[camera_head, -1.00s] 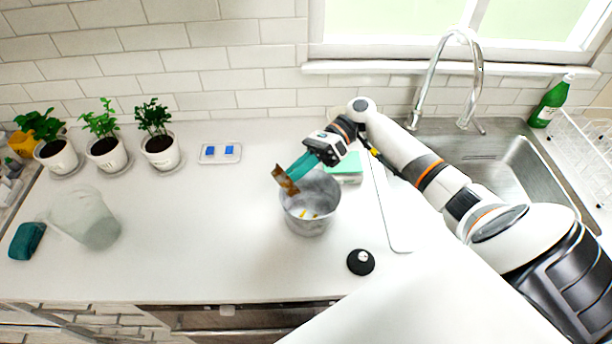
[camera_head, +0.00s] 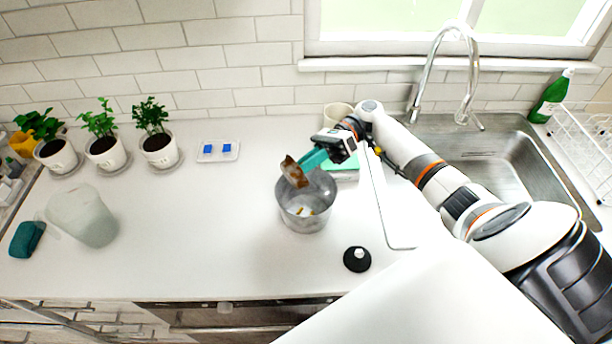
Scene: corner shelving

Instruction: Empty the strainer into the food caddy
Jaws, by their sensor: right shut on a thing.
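The brown end is tilted over the pot's back left rim, in the air. I cannot tell how much is in the strainer. My left gripper is not in view.
A mint-green block (camera_head: 345,172) and a cream cup (camera_head: 338,114) stand behind the pot. A black knob (camera_head: 357,259) lies in front. A translucent jug (camera_head: 85,217) and potted plants (camera_head: 160,147) are left. The sink (camera_head: 500,165) is right.

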